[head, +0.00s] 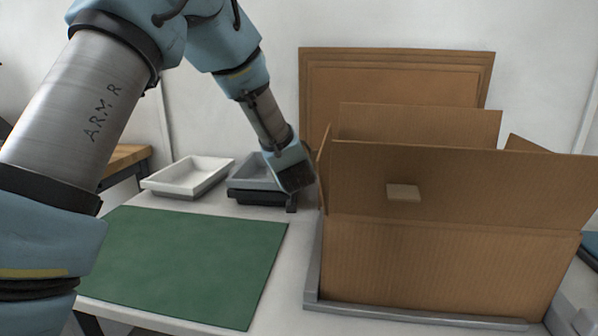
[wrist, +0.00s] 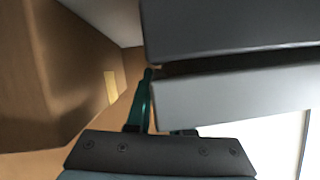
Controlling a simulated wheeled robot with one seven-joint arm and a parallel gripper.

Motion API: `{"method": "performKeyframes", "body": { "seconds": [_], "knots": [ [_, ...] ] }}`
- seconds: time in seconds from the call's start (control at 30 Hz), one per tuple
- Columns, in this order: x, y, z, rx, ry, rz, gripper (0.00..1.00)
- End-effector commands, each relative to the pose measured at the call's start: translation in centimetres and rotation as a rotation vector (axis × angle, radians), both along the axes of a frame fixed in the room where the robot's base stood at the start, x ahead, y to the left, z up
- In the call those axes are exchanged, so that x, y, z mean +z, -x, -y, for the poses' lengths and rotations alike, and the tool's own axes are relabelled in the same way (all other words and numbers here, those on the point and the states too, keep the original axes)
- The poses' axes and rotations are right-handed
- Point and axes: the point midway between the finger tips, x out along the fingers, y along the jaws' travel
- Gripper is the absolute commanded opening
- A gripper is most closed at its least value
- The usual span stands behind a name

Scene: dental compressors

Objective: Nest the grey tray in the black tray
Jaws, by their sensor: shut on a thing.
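The grey tray (head: 252,166) is at the back of the table, directly over the black tray (head: 262,197) in the head view. In the wrist view the grey tray (wrist: 235,97) is a pale wall beside a darker wall, likely the black tray (wrist: 235,30). My gripper (wrist: 160,108) is shut on the right-hand edge of the grey tray, one green finger in plain view and the other mostly hidden. I cannot tell whether the grey tray rests fully inside the black one.
A white tray (head: 188,175) stands just left of the two trays. A green mat (head: 190,258) lies flat in front, clear. A large open cardboard box (head: 440,260) stands close to the right of my gripper, its left flap near my wrist. Flat cardboard (head: 400,60) leans behind.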

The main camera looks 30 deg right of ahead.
Motion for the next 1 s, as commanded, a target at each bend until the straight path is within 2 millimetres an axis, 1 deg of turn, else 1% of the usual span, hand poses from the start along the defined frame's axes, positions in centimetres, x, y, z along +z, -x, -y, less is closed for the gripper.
{"method": "performKeyframes", "body": {
  "seconds": [0.4,0.43,0.73,1.0],
  "knots": [
    [0.11,-0.02,0.02,0.000,0.000,0.002,0.00],
    [0.10,-0.03,0.03,0.000,0.000,0.002,0.21],
    [0.06,-0.02,0.02,0.000,0.001,0.001,0.55],
    [0.08,0.01,0.00,0.000,0.000,0.000,0.55]
  ]
}}
